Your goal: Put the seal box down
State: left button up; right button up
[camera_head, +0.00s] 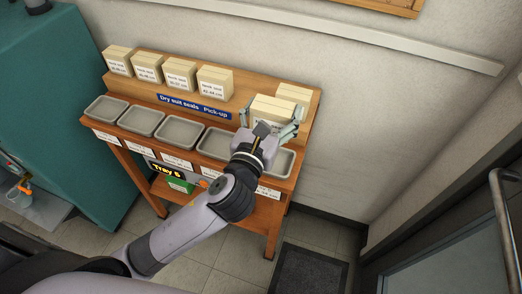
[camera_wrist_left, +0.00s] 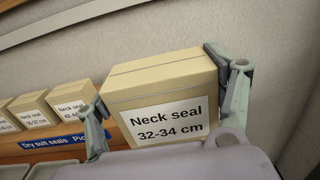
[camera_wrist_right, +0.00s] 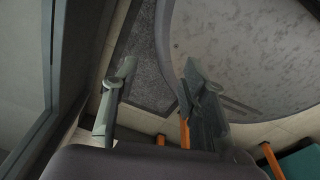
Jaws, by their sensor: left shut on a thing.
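The seal box (camera_head: 272,108), a cream carton, is between the fingers of my left gripper (camera_head: 270,128) at the right end of the wooden stand. In the left wrist view the box (camera_wrist_left: 160,75) has a white label reading "Neck seal 32-34 cm". The two fingers of the left gripper (camera_wrist_left: 165,98) press its opposite sides. The box is roughly level with the upper shelf, but its underside is hidden, so I cannot tell whether it touches the shelf. My right gripper (camera_wrist_right: 155,100) is open and empty, pointing at the floor.
Several similar boxes (camera_head: 147,67) stand on the upper shelf to the left, and another box (camera_head: 293,94) is just behind the held one. Grey trays (camera_head: 180,131) line the lower shelf, the right ones partly covered by my arm. A blue sign (camera_head: 194,108) reads "Dry suit seals Pick-up".

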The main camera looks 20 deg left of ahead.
pick_arm(q)
jog(key=shift+f+b, duration=1.75)
jog(key=shift+f, duration=4.4)
pick_arm(e)
jog(key=shift+s+d+f, duration=0.15)
jog(key=shift+d+f, duration=0.05)
jog(key=shift+f, duration=0.5)
jog(key=shift+s+d+f, duration=0.2)
jog(key=shift+d+f, duration=0.05)
jog(key=shift+f, duration=0.4)
jog(key=shift+s+d+f, duration=0.15)
jog(key=shift+d+f, duration=0.05)
jog(key=shift+f, duration=0.5)
pick_arm(q)
jog(key=shift+s, duration=0.1)
jog(key=shift+f, duration=0.2)
jog(key=o, duration=0.7)
jog(key=shift+f, duration=0.1)
jog(key=o, duration=0.5)
pick_arm(e)
jog(key=shift+a+f, duration=0.15)
jog(key=shift+a, duration=0.05)
